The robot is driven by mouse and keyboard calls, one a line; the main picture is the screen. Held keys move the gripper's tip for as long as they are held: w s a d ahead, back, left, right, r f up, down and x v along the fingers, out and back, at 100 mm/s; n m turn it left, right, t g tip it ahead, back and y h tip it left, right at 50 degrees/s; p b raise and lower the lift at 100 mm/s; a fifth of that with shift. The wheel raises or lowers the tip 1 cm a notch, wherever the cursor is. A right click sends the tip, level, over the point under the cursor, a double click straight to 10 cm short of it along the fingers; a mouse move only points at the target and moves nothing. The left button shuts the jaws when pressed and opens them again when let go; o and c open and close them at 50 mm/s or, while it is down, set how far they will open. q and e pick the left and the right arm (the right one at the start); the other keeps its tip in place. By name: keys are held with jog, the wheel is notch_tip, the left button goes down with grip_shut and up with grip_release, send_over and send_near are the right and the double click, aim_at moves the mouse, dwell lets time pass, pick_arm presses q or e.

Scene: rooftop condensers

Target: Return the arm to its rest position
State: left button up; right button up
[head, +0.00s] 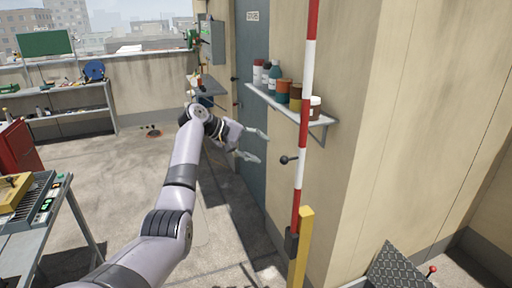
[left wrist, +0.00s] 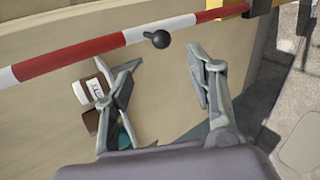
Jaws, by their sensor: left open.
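My left arm reaches forward from the bottom left of the head view. Its gripper (head: 258,146) is open and empty, in front of the grey door and left of the red-and-white striped pole (head: 307,90). In the left wrist view the open fingers (left wrist: 160,90) have nothing between them. My right gripper is in neither view.
A wall shelf (head: 283,108) holds several bottles and jars close to the gripper's right. A yellow post (head: 301,250) stands at the pole's foot. A workbench with a keyed device (head: 35,205) is at the left. The floor between is mostly clear.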

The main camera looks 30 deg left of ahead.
pick_arm(q)
jog(key=shift+s+r, duration=0.1)
dwell(0.5)
